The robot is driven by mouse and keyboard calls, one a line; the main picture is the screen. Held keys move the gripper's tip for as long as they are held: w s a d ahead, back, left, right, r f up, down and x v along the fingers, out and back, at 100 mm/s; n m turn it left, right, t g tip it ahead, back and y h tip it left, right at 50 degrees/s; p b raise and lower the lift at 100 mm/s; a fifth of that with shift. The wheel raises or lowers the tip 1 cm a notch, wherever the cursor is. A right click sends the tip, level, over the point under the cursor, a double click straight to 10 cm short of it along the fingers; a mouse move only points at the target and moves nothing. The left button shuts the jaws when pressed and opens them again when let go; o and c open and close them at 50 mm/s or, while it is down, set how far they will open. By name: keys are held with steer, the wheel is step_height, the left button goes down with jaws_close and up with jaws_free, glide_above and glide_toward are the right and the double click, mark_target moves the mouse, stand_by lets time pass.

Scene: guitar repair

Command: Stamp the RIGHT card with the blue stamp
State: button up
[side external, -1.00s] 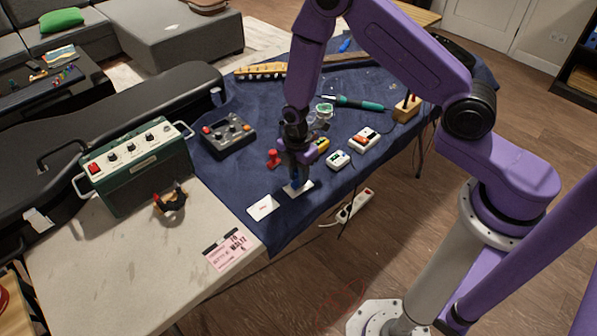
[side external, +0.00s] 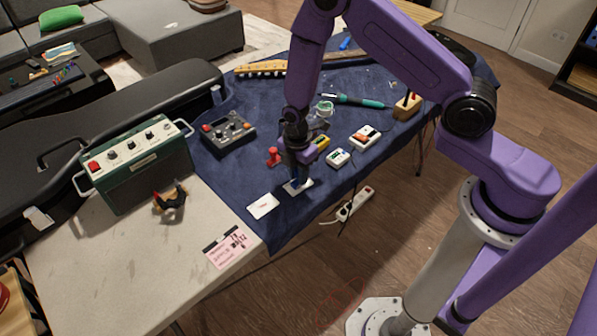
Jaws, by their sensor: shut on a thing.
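My gripper (side external: 298,174) is shut on the blue stamp (side external: 296,182), which is mostly hidden by the fingers. The stamp is upright at the right card (side external: 306,185) and appears to touch it, though the contact itself is hard to see. The right card is white and lies flat on the blue cloth, partly covered by the stamp and gripper. The left card (side external: 263,206) lies flat to its left, near the cloth's front edge, with a small mark on it. A red stamp (side external: 273,156) stands behind the cards.
A grey control box (side external: 229,133) lies behind left. White pedals (side external: 338,158) and a wooden block holder (side external: 407,106) are to the right. The green amplifier (side external: 137,165) stands on the pale table. The cloth's front edge is close to the cards.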

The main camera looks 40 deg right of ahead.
steer(key=shift+r, duration=0.15)
steer(key=shift+r, duration=3.4)
